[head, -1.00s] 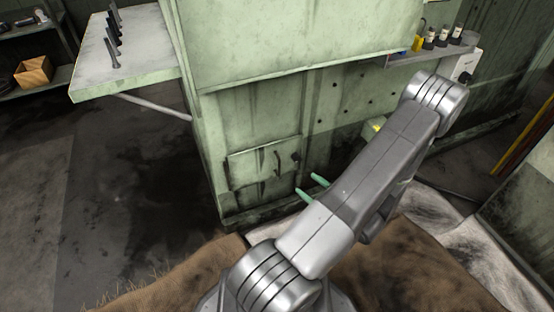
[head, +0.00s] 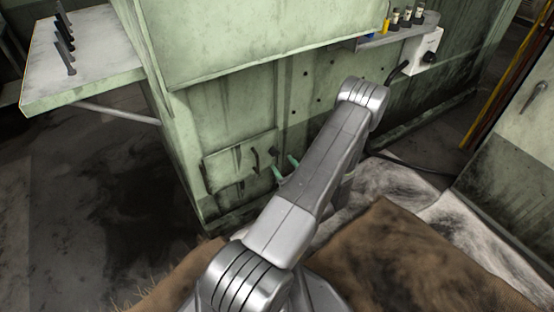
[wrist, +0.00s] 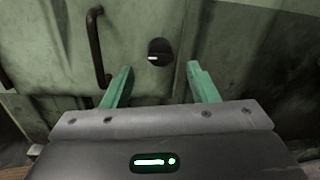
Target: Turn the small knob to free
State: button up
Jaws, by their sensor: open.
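A small round black knob (wrist: 159,48) with a short white mark at its lower left sits on the green machine panel. It also shows in the head view (head: 273,152), close to my fingertips, at the right of a low hatch (head: 228,163). My gripper (wrist: 160,71) is open and empty, its two green fingers apart. In the wrist view the knob lies beyond the fingertips, between their lines and slightly left of the middle. My gripper (head: 283,163) is partly hidden by my arm in the head view. I cannot tell the exact distance to the knob.
A dark curved handle (wrist: 97,45) stands left of the knob. A white box (head: 421,50) with another dark knob hangs at the right, below a shelf (head: 398,36) with small bottles. A ledge (head: 85,75) with dark pins juts out at the upper left. Brown matting covers the floor nearby.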

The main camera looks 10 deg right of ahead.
aim_at(274, 153)
jog(key=shift+b+x, duration=0.45)
jog(key=shift+x, duration=2.15)
jog(key=c, duration=0.9)
